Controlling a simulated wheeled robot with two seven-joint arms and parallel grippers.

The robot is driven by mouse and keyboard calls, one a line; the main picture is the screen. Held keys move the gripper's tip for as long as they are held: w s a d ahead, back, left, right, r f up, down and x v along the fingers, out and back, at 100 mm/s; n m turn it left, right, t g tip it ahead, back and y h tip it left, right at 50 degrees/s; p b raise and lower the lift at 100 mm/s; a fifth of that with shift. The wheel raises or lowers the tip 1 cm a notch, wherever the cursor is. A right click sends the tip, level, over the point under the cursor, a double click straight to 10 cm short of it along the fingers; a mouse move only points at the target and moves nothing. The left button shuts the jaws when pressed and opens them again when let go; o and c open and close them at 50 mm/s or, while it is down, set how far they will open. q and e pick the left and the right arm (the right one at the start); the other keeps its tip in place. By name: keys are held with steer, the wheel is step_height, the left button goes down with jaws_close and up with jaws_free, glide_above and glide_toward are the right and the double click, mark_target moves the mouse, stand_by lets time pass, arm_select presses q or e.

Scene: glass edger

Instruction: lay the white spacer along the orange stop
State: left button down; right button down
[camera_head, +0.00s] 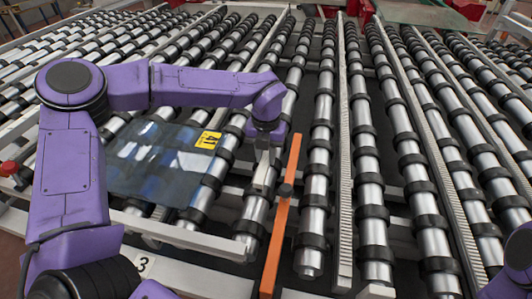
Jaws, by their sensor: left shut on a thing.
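The orange stop (281,220) is a narrow upright-looking bar that runs lengthwise between the rollers at the front middle, with a dark round knob on it. My left gripper (264,160) points down just left of the stop's far end. It is shut on a small pale piece, which looks like the white spacer (260,184). Much of the spacer is hard to tell apart from the fingers and the silver roller below. The spacer appears apart from the stop, to its left. My right gripper is out of view; only part of that arm shows at the lower right.
A dark glass sheet (150,178) with a yellow label (208,140) lies on the rollers to the left, under my left arm. Rows of silver rollers with black rings fill the bed. A pale ribbed rail (345,200) runs right of the stop.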

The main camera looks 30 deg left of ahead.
mark_target(267, 156)
arm_select(q)
steer(key=shift+w+f, duration=0.2)
steer(key=shift+w, duration=0.15)
steer(key=shift+s+f, duration=0.15)
steer(key=shift+s, duration=0.05)
steer(key=shift+w+f+b, duration=0.1)
steer(key=shift+f+b, duration=0.35)
steer(key=c, duration=0.8)
jaws_free()
step_height(267, 156, up, 9)
steer(key=shift+r+b, duration=0.15)
steer(key=shift+b, duration=0.7)
steer(key=shift+r, duration=0.6)
